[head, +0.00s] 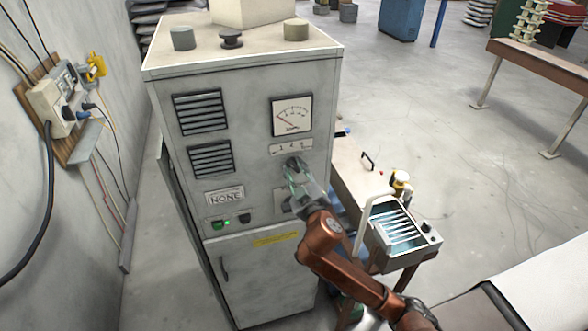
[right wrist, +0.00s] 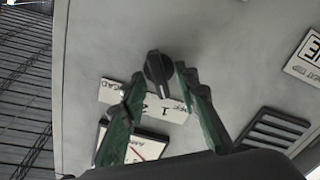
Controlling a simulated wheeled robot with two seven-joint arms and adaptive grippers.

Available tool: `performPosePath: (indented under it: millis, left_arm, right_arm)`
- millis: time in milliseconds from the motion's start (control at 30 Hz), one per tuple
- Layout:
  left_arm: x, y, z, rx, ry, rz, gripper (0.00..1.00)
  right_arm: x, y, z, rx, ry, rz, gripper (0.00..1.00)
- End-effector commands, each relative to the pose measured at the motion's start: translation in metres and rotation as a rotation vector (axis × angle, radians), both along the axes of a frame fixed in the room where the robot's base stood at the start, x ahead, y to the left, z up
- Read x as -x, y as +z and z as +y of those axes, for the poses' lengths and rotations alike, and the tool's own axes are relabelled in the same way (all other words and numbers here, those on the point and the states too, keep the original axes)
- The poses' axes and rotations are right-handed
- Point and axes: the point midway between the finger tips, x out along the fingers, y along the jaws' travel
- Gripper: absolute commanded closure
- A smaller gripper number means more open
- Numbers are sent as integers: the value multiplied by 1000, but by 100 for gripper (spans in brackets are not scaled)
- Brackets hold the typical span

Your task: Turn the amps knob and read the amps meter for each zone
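The amps meter (head: 292,116) is a square white dial on the upper right of the grey cabinet front. Its red needle leans toward the left, low end of the scale. Below it is a number plate (head: 291,148), also in the right wrist view (right wrist: 150,103). The dark knob (head: 295,162) is just under the plate. My right gripper (head: 294,172) is at the knob. In the right wrist view the green-padded fingers (right wrist: 160,78) stand apart, one on each side of the black knob (right wrist: 156,70). I cannot tell whether they touch it. My left gripper is out of view.
The grey cabinet (head: 225,262) has vents, a NONE plate (head: 225,196) and a green light (head: 227,222). Wall wiring (head: 60,105) is on the left.

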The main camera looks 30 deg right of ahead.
Motion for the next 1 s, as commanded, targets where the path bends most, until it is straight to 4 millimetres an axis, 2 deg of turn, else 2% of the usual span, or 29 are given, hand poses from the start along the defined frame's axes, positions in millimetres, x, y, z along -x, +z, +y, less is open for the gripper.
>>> performPosePath:
  millis: [167,400,600,800,1000]
  left_arm:
    - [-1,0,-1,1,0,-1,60]
    - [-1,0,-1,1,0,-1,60]
    - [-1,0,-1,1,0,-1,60]
    - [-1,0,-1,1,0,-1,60]
    - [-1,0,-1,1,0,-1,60]
  right_arm:
    - [23,-1,6,-2,1,1,72]
    - [72,-1,18,-4,2,2,72]
    - [102,-1,25,-1,1,0,72]
    - [114,0,28,-2,1,0,72]
    - [114,0,28,-1,0,0,72]
